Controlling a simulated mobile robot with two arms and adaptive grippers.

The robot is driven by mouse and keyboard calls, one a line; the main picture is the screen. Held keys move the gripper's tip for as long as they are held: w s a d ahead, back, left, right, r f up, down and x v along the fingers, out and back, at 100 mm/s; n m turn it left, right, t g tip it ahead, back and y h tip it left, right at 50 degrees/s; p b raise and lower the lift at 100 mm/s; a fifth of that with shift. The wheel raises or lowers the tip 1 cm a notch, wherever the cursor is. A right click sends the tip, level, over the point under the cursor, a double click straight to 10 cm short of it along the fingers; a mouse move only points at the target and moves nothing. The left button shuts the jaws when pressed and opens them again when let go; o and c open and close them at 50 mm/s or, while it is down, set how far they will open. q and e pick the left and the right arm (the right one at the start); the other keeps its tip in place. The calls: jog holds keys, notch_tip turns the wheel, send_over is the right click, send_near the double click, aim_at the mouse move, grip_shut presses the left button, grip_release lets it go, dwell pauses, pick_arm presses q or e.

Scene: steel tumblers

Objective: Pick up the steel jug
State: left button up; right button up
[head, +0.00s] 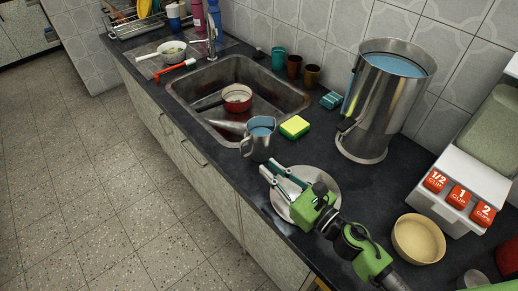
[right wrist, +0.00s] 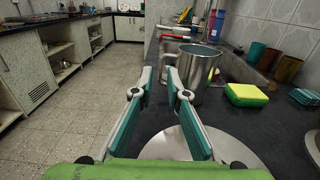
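The small steel jug (head: 259,144) stands upright on the dark counter at the front right corner of the sink. Its top shows a blue-grey inside, and its handle is on the near left side. In the right wrist view the jug (right wrist: 204,67) is just ahead, with its handle toward my fingers. My right gripper (head: 269,167) is above a pale round plate, close to the jug. Its two fingers (right wrist: 160,75) are apart with nothing between them; the handle lies beyond the tips. I cannot tell whether a tip touches it. My left gripper is not in view.
The plate (head: 327,179) lies under my right gripper. A yellow-green sponge (head: 294,127) sits right of the jug. The sink (head: 230,75) holds a red pot (head: 237,98). A large steel vessel (head: 377,115) stands behind right; a tan bowl (head: 418,238) is at right.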

aim_at(242, 151)
notch_tip(242, 151, down, 4)
jog(key=b, duration=0.3)
jog(key=shift+f, duration=0.2)
jog(key=shift+w+a, duration=0.15)
jog(key=shift+w, duration=0.15)
jog(key=p+x, duration=0.1)
jog(key=x, duration=0.7)
jog(key=shift+s+p, duration=0.1)
jog(key=shift+p, duration=0.2)
jog(key=shift+w+a+r, duration=0.15)
jog(key=shift+w+a, duration=0.1)
jog(key=shift+w, duration=0.2)
jog(key=p+x, duration=0.1)
jog(key=x, duration=0.2)
jog(key=shift+w+r, duration=0.1)
jog(key=shift+w, duration=0.1)
jog(key=shift+w+a, duration=0.35)
jog(key=shift+w, duration=0.05)
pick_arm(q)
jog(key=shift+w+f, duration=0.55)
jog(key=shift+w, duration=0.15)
pick_arm(e)
grip_shut()
